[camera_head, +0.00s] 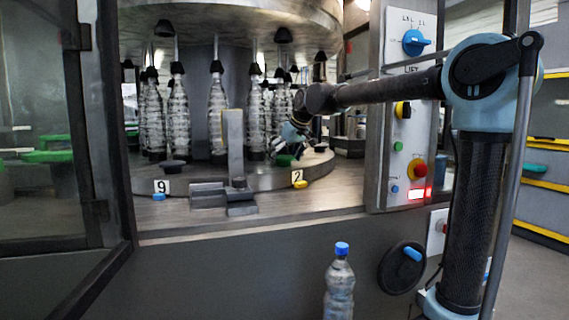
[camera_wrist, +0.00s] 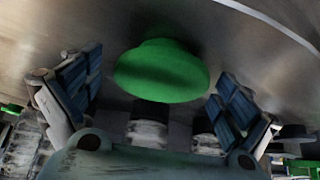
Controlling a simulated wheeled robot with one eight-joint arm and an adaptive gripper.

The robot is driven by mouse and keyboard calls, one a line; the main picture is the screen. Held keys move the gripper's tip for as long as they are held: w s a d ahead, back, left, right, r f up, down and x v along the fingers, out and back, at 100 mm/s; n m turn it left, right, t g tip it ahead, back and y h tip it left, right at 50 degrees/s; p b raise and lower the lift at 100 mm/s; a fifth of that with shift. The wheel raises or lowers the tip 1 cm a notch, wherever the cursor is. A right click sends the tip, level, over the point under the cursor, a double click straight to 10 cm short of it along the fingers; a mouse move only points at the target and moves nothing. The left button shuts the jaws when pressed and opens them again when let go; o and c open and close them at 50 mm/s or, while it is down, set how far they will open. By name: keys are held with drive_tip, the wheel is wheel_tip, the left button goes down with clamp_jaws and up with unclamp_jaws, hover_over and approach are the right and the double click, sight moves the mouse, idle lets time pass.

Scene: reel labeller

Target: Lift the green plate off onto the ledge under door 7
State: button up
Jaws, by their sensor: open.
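The green plate (camera_wrist: 162,72) is a round disc with a smaller raised part, in the middle of the wrist view. A small green part (camera_head: 285,160) shows beneath my gripper in the head view, on the round machine table (camera_head: 325,165). My gripper (camera_wrist: 154,88) is open, with one blue-padded finger on each side of the plate and gaps between. In the head view, my gripper (camera_head: 292,138) is small and partly lost among the bottles. No number 7 can be read; the labels 9 (camera_head: 161,186) and 2 (camera_head: 297,176) show along the ledge (camera_head: 260,222).
Several clear bottles (camera_head: 217,110) hang around the carousel behind my gripper. A metal post (camera_head: 235,145) stands at the front of the table. A control panel (camera_head: 408,120) rises on the right. A blue-capped bottle (camera_head: 340,285) stands in front. An open glass door frame (camera_head: 108,130) is at left.

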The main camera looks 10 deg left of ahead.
sight(284, 156)
drive_tip(key=shift+c, duration=0.4)
drive_tip(key=c, duration=1.2)
drive_tip(key=shift+r, duration=0.15)
drive_tip(key=shift+r, duration=8.4)
